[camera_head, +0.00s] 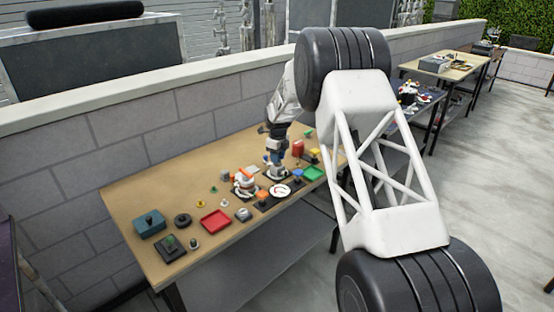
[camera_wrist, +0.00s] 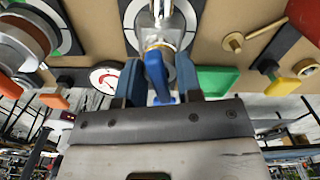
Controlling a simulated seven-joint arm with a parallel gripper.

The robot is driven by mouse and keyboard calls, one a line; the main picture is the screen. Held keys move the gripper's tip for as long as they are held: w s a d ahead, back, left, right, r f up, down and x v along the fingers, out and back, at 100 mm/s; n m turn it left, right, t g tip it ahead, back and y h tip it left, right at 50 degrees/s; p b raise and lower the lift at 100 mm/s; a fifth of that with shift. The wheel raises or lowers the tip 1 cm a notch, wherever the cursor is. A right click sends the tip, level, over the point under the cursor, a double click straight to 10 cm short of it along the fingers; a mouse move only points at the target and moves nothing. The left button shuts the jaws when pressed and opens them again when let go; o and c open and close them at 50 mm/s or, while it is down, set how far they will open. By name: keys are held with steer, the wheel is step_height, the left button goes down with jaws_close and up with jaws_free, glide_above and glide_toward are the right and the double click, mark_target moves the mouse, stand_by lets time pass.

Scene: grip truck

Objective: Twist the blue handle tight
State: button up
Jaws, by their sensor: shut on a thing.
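The blue handle (camera_wrist: 157,76) shows in the middle of the wrist view. It sits on a silver metal fitting (camera_wrist: 158,28) that stands on a round white-and-grey base plate. My gripper (camera_wrist: 160,88) has one blue finger on each side of the handle and is shut on it. A blue end of the handle shows below, near the gripper's palm. In the head view my gripper (camera_head: 276,158) is small, above the fitting near the table's far right half. The handle cannot be made out clearly there.
The wooden table (camera_head: 135,196) stands against a block wall (camera_head: 150,143). Close to the fitting are a white dial gauge (camera_head: 280,190), an orange-handled piece (camera_head: 263,195) and a green tray (camera_head: 313,173).

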steer(key=shift+m, duration=2.5)
steer(key=o, duration=0.6)
steer(key=shift+r, duration=3.75)
